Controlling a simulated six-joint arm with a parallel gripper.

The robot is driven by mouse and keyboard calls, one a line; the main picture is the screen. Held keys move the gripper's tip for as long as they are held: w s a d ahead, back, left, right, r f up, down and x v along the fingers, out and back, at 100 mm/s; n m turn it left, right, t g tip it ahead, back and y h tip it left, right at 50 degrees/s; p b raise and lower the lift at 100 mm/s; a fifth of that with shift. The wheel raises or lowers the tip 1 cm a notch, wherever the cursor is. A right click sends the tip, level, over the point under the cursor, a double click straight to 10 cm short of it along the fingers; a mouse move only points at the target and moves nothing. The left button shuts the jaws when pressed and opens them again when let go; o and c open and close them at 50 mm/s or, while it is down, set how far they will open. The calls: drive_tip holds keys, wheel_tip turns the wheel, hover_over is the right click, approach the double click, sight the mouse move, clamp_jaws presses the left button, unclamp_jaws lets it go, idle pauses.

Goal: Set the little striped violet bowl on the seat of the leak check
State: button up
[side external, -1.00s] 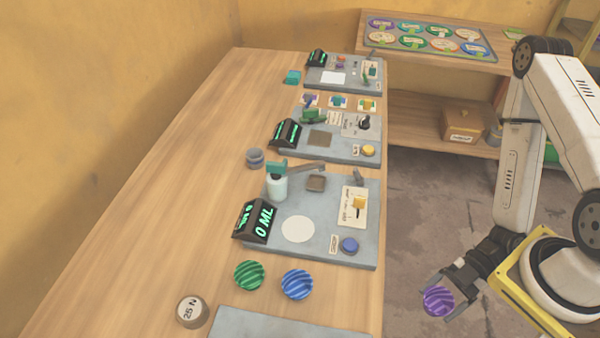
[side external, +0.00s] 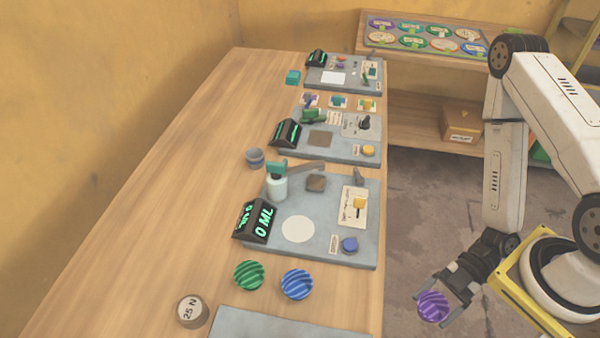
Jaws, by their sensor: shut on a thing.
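The small striped violet bowl (side external: 433,307) is held in my gripper (side external: 446,312), out over the floor to the right of the bench. My gripper is shut on it, with a dark finger on either side. The leak check looks to be the near station with the "0 ML" display (side external: 256,222), though its label is too small to read. A round white seat (side external: 298,229) lies bare on that station's grey plate (side external: 300,257). My gripper is to the right of and nearer than this seat, apart from it.
A green striped bowl (side external: 249,275) and a blue striped bowl (side external: 297,284) lie in front of the near station. A "25 N" weight (side external: 192,310) stands to their left. A bottle (side external: 277,186) and a blue button (side external: 349,245) rise from the station plate. The bench's left side is clear.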

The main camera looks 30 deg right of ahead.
sight(349, 296)
drive_tip(key=shift+w+a, duration=4.35)
drive_tip(key=shift+w+a, duration=0.95)
drive_tip(key=shift+a, duration=0.05)
drive_tip(key=shift+w+a+r, duration=0.1)
drive_tip(key=shift+w+a, duration=0.35)
drive_tip(key=o, duration=0.7)
drive_tip(key=shift+f, duration=0.2)
drive_tip(key=shift+d, duration=0.1)
